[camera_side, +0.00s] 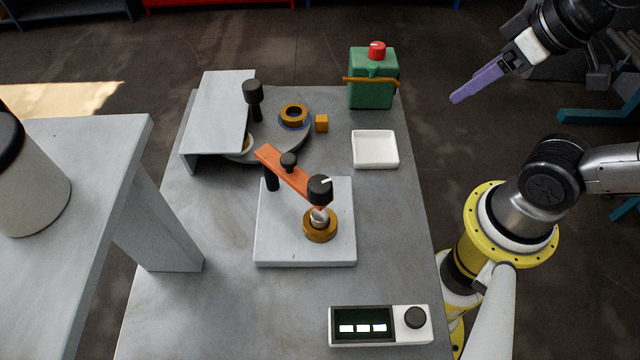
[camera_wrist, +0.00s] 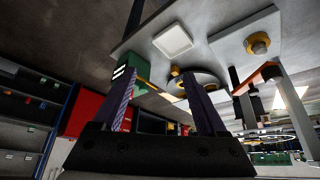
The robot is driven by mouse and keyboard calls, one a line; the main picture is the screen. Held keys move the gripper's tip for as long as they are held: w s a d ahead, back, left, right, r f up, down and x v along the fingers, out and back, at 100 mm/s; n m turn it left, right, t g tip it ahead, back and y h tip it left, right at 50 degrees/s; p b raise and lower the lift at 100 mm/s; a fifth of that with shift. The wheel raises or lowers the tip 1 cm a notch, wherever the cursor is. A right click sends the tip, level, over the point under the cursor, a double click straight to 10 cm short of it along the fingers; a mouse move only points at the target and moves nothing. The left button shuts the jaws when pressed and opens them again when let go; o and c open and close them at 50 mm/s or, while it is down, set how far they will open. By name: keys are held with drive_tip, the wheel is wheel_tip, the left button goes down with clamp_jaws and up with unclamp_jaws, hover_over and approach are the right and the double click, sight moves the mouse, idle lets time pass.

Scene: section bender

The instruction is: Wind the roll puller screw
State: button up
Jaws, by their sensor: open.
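The roll puller stands on a pale square plate (camera_side: 275,245) mid-bench. Its orange arm (camera_side: 283,176) slants across, with a black screw knob (camera_side: 320,187) with a white mark at its near end. Below the knob, a silver screw end meets a brass ring (camera_side: 320,229). A smaller black knob (camera_side: 288,160) sits on the arm. The wrist view also shows the orange arm (camera_wrist: 262,74) and the brass ring (camera_wrist: 257,44). My gripper (camera_side: 476,84) is raised at the upper right, well clear of the puller. Its purple fingers (camera_wrist: 163,85) are apart and empty.
A round table with a brass ring (camera_side: 293,114), a brass cube (camera_side: 321,123) and a grey cover (camera_side: 220,110) are behind. A display box (camera_side: 379,325) lies in front.

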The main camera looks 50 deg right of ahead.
wheel_tip(320, 180, up, 6)
drive_tip(key=w+a+n+g, duration=0.2)
drive_tip(key=w+n, duration=0.1)
drive_tip(key=n, duration=1.1)
drive_tip(key=w+a+r+n+g, duration=0.1)
drive_tip(key=w+a+r+n, duration=0.3)
drive_tip(key=a+n, duration=0.45)
drive_tip(key=n+g, duration=0.3)
drive_tip(key=n, duration=0.7)
hover_over(320, 183)
wheel_tip(320, 183, down, 4)
drive_tip(key=shift+m, duration=0.25)
wheel_tip(320, 183, down, 13)
drive_tip(key=shift+f, duration=0.15)
drive_tip(key=shift+c, duration=0.3)
clamp_jaws()
